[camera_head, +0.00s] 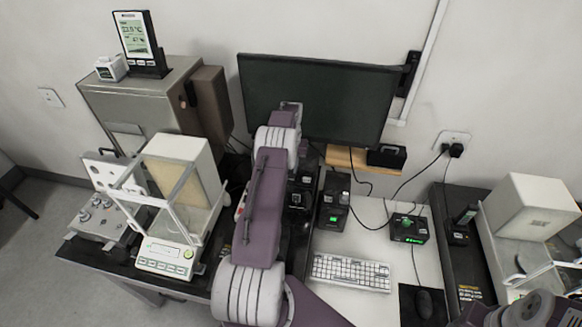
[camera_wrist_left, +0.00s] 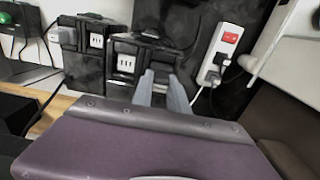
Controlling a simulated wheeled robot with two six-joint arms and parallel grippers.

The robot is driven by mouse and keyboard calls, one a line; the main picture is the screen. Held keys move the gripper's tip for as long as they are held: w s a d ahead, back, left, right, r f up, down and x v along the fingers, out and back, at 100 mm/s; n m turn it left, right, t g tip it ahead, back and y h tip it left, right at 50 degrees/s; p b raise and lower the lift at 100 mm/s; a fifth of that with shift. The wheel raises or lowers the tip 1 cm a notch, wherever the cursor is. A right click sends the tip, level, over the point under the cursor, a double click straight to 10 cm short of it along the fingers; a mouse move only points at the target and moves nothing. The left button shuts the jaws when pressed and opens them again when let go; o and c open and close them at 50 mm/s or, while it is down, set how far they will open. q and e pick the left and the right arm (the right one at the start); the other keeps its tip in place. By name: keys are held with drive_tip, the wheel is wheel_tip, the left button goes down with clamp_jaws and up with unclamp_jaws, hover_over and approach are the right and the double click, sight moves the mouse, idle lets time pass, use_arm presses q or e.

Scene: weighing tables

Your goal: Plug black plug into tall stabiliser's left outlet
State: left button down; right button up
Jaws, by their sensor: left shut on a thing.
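My left gripper (camera_wrist_left: 163,82) is shut on a small dark thing, apparently the black plug (camera_wrist_left: 161,66), beside the middle box. Whether the plug touches an outlet is unclear. In the head view my arm hides the gripper. My right gripper is out of view.
A monitor (camera_head: 318,98) stands behind. A balance (camera_head: 168,257) is left, a keyboard (camera_head: 350,272) front right, a small green-lit device (camera_head: 409,229) right. Cables run across the white table.

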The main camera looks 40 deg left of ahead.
use_arm(q)
drive_tip(key=shift+f+b, duration=0.45)
drive_tip(key=shift+f, duration=0.15)
drive_tip(key=c, duration=0.7)
unclamp_jaws()
drive_tip(key=shift+o, duration=0.2)
drive_tip(key=shift+r+p, duration=2.5)
drive_tip(key=shift+r, duration=1.3)
